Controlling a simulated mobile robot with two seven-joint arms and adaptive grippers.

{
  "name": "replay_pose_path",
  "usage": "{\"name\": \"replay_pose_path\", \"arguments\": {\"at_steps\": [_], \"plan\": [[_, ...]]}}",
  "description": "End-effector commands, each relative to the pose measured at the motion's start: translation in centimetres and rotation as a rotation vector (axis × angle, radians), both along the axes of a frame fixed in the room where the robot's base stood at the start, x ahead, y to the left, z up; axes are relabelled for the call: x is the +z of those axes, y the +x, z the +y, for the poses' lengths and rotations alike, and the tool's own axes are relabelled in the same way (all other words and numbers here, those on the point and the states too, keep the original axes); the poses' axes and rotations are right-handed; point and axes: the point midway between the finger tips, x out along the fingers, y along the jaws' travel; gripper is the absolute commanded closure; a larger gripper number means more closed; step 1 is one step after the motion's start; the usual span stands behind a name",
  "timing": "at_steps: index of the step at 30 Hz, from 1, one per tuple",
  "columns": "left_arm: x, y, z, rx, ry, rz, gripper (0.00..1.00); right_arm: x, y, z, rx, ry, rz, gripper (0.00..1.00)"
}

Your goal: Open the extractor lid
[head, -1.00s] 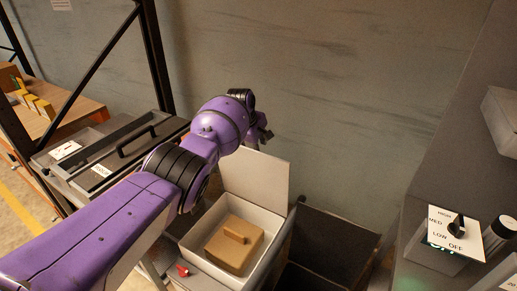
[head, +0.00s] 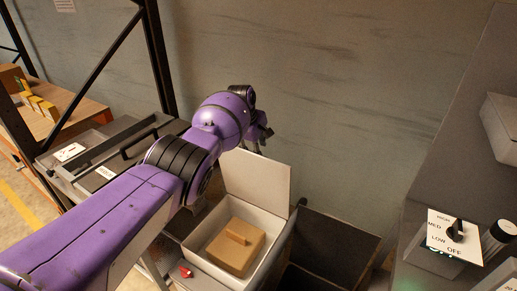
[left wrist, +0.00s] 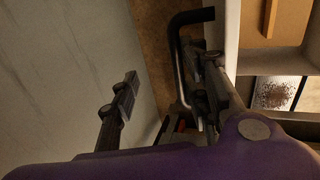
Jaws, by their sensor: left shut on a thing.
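An open white box (head: 195,238) has a pale flat lid (head: 258,184) standing upright along its back edge. A tan block (head: 236,249) with a raised grip lies inside. My left gripper (head: 257,141) is at the lid's upper edge, partly hidden behind my arm. In the left wrist view a black bar handle (left wrist: 176,55) runs beside the right finger of my gripper (left wrist: 165,88). My right gripper is in neither view.
A grey case with a black handle (head: 139,142) sits at the left by a black rack. An open dark bin (head: 345,232) stands right of the white box. A control panel with a HIGH/MED/LOW/OFF knob (head: 455,231) is at the right. A grey wall is behind.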

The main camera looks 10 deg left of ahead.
Motion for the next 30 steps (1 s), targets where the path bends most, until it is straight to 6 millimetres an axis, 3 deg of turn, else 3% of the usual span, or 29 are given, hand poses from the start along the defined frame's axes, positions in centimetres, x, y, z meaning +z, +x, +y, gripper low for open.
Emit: {"name": "replay_pose_path", "arguments": {"at_steps": [1, 16, 30], "plan": [[7.6, 3.1, -1.1, -0.001, -0.018, -0.111, 0.72, 0.6, 0.4, 0.0, 0.000, -0.001, -0.009, 0.60], [8.2, 2.6, -0.7, -0.001, -0.018, -0.106, 0.72, 0.6, 0.2, 0.0, 0.000, -0.001, -0.007, 0.60], [10.2, -2.0, 1.3, 0.001, -0.005, -0.019, 0.72, 0.2, 0.1, 0.0, 0.000, 0.000, -0.003, 0.60]]}}
